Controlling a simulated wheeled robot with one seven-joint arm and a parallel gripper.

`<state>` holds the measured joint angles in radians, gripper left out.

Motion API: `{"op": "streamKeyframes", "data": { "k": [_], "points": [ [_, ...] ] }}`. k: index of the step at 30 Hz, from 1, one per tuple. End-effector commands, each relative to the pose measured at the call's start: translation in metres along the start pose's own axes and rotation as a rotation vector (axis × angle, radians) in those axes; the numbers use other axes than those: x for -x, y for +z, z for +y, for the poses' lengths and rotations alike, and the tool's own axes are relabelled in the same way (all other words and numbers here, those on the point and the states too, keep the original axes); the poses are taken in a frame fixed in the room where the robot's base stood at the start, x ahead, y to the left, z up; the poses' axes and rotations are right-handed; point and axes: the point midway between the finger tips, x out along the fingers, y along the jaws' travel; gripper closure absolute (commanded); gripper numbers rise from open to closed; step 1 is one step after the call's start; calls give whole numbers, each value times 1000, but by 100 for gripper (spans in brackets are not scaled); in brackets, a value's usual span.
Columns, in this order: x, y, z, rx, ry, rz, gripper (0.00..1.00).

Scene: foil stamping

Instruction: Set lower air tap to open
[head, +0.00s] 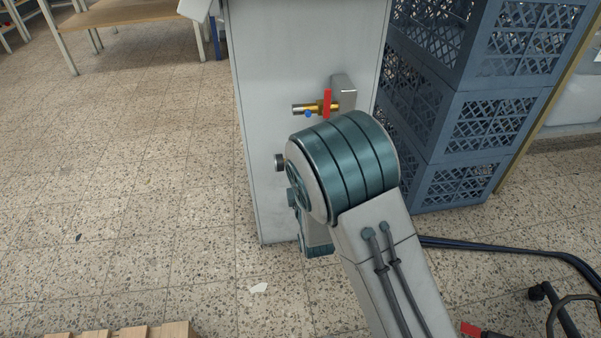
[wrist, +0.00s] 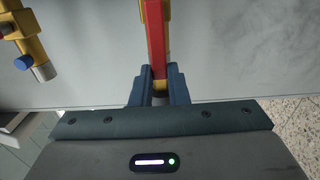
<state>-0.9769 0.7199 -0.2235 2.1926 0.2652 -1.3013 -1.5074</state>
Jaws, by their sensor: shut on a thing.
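In the wrist view, my gripper (wrist: 159,75) is shut on a red lever (wrist: 155,35), with a dark finger on each side of its near end. Brass-yellow metal shows behind the lever, against a grey panel. In the head view, the tap with a red handle (head: 327,103) and brass body sits high on the grey cabinet (head: 270,60).
A brass fitting (wrist: 35,55) with a blue cap and silver end is at upper left in the wrist view. Blue-grey crates (head: 480,125) are stacked right of the cabinet. The floor at left is mostly clear.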

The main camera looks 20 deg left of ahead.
Motion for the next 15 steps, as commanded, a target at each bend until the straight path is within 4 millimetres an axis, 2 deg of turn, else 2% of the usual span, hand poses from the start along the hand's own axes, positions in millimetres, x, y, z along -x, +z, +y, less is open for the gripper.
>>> {"op": "streamKeyframes", "data": {
  "k": [4,5,7,15],
  "points": [
    [1,0,-2,1,-6,1,100],
    [1,0,-2,1,-6,1,83],
    [1,0,-2,1,-5,1,64],
    [1,0,-1,0,-3,1,64]
  ]
}}
